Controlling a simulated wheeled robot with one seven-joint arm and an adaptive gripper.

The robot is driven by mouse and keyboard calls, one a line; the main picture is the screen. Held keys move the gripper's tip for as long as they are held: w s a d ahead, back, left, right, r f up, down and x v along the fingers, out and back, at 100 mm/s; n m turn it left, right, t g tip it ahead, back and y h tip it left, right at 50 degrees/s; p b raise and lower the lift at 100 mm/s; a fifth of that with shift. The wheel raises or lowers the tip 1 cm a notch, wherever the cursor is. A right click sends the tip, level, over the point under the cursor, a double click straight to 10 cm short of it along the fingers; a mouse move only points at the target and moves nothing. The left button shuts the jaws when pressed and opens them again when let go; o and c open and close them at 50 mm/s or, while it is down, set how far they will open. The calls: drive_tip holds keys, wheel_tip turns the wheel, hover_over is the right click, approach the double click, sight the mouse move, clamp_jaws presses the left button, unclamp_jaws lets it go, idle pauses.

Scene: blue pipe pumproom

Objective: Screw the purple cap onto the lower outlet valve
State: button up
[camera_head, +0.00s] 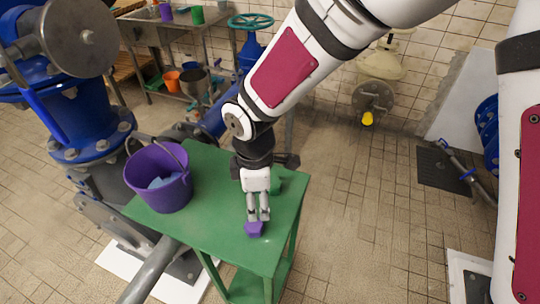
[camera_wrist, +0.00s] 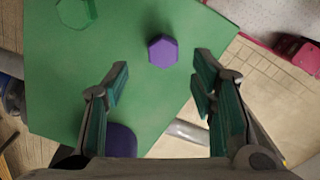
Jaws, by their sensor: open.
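The purple cap (camera_head: 255,229) is a small faceted piece lying on the green table (camera_head: 210,238) near its front edge. In the wrist view the purple cap (camera_wrist: 163,50) shows as a hexagon, beyond the fingertips and roughly midway between them. My gripper (camera_head: 258,217) points down close to the cap in the head view. In the wrist view my gripper (camera_wrist: 161,82) is open with nothing between the fingers. A beige valve (camera_head: 372,96) with a yellow end piece (camera_head: 367,118) stands low by the back wall. I cannot tell whether it is the lower outlet valve.
A purple bucket (camera_head: 160,200) with something blue inside stands on the table's left part. A green hexagonal cap (camera_wrist: 75,12) lies on the table. Large blue pipework (camera_head: 90,125) stands at left. Tiled floor is open to the table's right.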

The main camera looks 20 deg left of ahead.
sight(254, 224)
drive_tip(key=shift+s+a+f+n, duration=0.3)
drive_tip(key=shift+s+a+f, duration=0.15)
drive_tip(key=shift+a+f, duration=0.25)
wheel_tip(254, 224, down, 10)
drive_tip(key=b, duration=0.7)
drive_tip(key=shift+w+d+f+b, duration=0.1)
drive_tip(key=shift+f+b, duration=0.1)
drive_tip(key=shift+b, duration=0.2)
drive_tip(key=shift+f, duration=0.2)
drive_tip(key=shift+d, duration=0.1)
drive_tip(key=shift+s, duration=0.25)
drive_tip(key=c, duration=0.6)
drive_tip(key=shift+f, duration=0.1)
drive_tip(key=o, duration=1)
drive_tip(key=shift+c, duration=0.2)
drive_tip(key=shift+w, duration=0.15)
